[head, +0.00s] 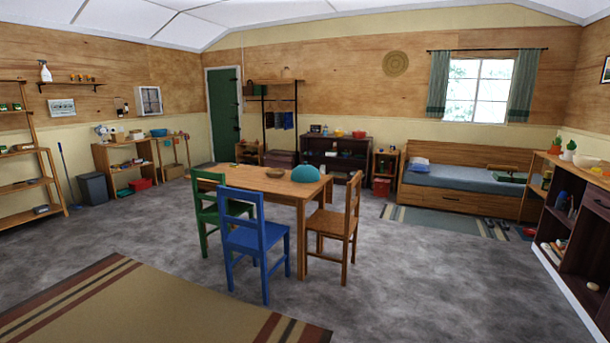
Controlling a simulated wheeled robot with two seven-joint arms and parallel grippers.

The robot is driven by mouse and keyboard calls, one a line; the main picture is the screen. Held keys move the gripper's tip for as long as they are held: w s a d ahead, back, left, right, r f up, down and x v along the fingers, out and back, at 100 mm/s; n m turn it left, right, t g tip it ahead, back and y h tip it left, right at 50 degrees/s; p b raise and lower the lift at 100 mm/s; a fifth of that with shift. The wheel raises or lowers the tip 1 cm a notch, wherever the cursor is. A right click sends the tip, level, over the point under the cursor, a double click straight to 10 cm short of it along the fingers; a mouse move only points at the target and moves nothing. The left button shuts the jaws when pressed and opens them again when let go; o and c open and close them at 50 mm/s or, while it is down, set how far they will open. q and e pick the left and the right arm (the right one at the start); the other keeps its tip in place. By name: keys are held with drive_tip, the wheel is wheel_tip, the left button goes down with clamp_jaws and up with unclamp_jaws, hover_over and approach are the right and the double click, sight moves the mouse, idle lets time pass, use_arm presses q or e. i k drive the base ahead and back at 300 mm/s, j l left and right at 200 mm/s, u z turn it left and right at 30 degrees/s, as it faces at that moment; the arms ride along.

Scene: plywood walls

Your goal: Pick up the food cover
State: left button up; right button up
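A teal dome (305,173), which looks like the food cover, sits on the wooden table (240,181) in the middle of the room. It rests near the table's right end, beside a small brown bowl (275,172). Whether anything is under the dome cannot be seen. Neither of my grippers shows in the head view.
A blue chair (255,237), a green chair (208,215) and a wooden chair (337,225) stand around the table. A striped rug (130,305) lies at front left. A bed (460,180) and shelves line the walls. Grey floor is clear at front right.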

sight(302, 173)
drive_tip(key=i+l+z, duration=0.4)
drive_tip(key=i, duration=1)
drive_tip(key=i+l+z, duration=0.15)
drive_tip(key=i+z, duration=0.25)
drive_tip(key=i, duration=1.05)
drive_tip(key=i+l, duration=0.1)
drive_tip(key=i, duration=0.5)
drive_tip(key=i+l, duration=0.1)
drive_tip(key=i, duration=0.5)
drive_tip(key=i+l, duration=0.1)
drive_tip(key=i, duration=0.45)
drive_tip(key=i+u, duration=0.1)
drive_tip(key=i, duration=0.5)
drive_tip(key=i+l, duration=0.2)
drive_tip(key=i, duration=0.4)
drive_tip(key=i+l, duration=0.15)
drive_tip(key=i, duration=0.45)
drive_tip(key=i+j+u, duration=0.2)
drive_tip(key=i+u, duration=0.7)
drive_tip(key=i+l+u, duration=0.2)
drive_tip(key=i+u, duration=0.25)
drive_tip(key=i, duration=0.15)
drive_tip(key=i+l+u, duration=0.45)
drive_tip(key=i+j, duration=0.05)
drive_tip(key=j, duration=0.05)
